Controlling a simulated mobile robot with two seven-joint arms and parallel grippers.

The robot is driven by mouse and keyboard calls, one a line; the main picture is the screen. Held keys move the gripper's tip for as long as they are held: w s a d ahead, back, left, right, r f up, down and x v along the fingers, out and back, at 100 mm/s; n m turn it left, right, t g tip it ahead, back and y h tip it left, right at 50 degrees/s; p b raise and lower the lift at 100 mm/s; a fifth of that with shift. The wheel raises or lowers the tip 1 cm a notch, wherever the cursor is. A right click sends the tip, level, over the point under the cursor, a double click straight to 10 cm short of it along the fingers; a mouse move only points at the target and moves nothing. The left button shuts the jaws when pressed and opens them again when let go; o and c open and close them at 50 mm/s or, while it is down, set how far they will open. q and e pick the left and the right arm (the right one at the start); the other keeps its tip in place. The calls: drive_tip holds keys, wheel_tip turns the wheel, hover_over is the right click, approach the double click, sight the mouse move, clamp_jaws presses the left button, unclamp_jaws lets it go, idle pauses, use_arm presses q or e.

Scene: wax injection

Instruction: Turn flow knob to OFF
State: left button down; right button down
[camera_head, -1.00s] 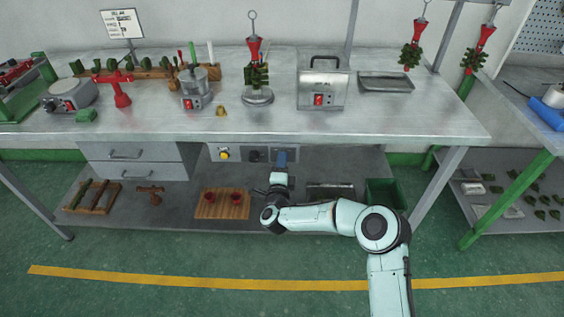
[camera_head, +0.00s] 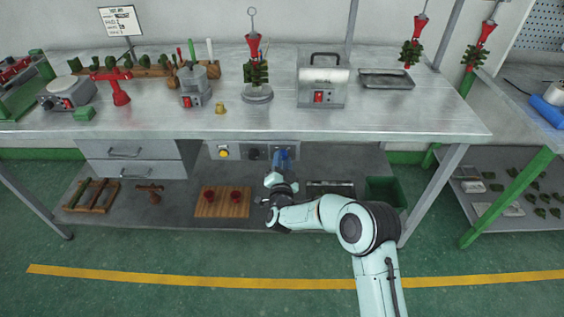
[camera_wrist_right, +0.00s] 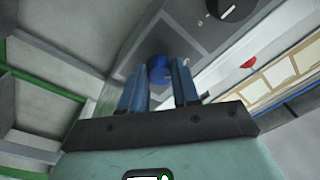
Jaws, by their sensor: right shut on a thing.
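A grey control panel (camera_head: 238,152) hangs under the workbench, with a yellow button (camera_head: 224,153) and a black knob (camera_head: 254,155). My right gripper (camera_head: 281,160) is at the panel's right end. In the right wrist view, a round blue knob (camera_wrist_right: 158,71) lies between the tips of the blue fingers of my right gripper (camera_wrist_right: 161,77), which is shut on it. The fingers hide part of the knob, and I cannot read its marking or setting. The black knob also shows in the right wrist view (camera_wrist_right: 226,8). My left gripper is not in view.
Drawers (camera_head: 130,160) are left of the panel. On the lower shelf stand a wooden board (camera_head: 222,210) with red cups, a metal tray (camera_head: 330,187) and a green bin (camera_head: 386,193), close to my right arm. The floor in front is clear.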

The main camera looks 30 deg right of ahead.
drive_tip(key=shift+n, duration=0.6)
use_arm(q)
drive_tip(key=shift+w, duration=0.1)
use_arm(e)
drive_tip(key=c, duration=0.8)
unclamp_jaws()
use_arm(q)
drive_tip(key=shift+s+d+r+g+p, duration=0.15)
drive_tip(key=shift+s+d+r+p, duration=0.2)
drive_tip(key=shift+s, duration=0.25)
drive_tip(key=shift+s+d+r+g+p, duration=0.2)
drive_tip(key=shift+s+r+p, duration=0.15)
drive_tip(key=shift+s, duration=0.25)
use_arm(e)
drive_tip(key=v, duration=1.3)
drive_tip(key=shift+s+a, duration=0.1)
drive_tip(key=shift+s, duration=0.15)
